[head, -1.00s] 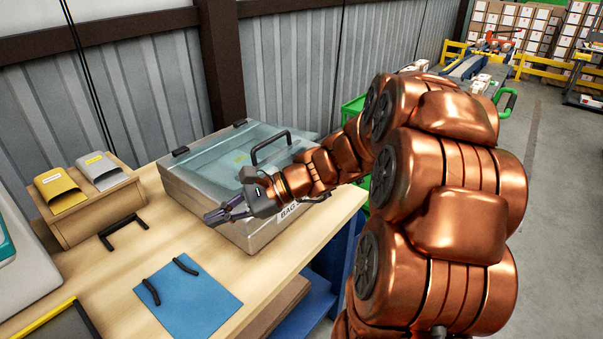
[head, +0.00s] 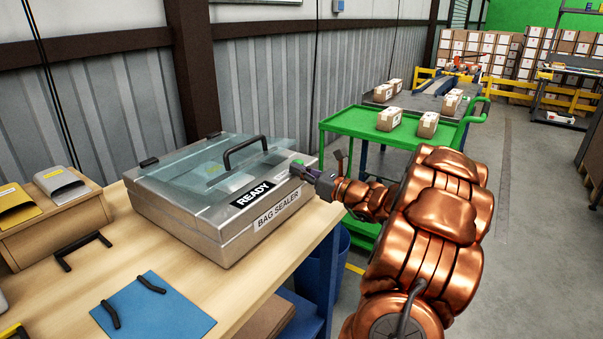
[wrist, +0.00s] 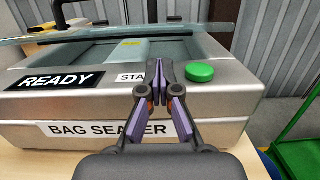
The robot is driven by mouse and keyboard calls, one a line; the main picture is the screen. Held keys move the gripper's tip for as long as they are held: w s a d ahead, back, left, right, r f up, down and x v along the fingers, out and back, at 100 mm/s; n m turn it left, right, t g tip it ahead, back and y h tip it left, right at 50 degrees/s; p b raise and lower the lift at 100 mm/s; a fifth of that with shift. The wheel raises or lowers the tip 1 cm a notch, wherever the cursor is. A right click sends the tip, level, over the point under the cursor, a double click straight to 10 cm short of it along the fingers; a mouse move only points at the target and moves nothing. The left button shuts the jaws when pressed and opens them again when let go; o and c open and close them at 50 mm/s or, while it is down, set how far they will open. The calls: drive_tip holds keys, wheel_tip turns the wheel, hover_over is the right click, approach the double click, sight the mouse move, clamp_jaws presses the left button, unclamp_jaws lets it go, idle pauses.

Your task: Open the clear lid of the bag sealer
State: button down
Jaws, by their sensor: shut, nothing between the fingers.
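The bag sealer (head: 215,232) is a grey metal box on the wooden bench, labelled "BAG SEALER" and "READY". Its clear lid (head: 190,170) has a black handle (head: 245,150) and black hinges at the back. In the wrist view the lid's glass edge (wrist: 110,36) runs across the top, seemingly a little above the body. My gripper (head: 303,172) is shut and empty at the sealer's front right corner, apart from the handle. In the wrist view its fingertips (wrist: 159,64) are in front of the partly hidden "STA..." label, left of the green button (wrist: 200,72).
A wooden holder (head: 60,235) with pouches and a blue sheet (head: 155,312) with black handles lie on the bench (head: 85,285). A green cart (head: 345,125) with small cartons stands behind my arm. Bare floor lies to the right.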

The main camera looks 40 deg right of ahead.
sight(279, 168)
drive_tip(key=x, duration=0.6)
drive_tip(key=shift+w+a, duration=0.15)
drive_tip(key=shift+w, duration=0.2)
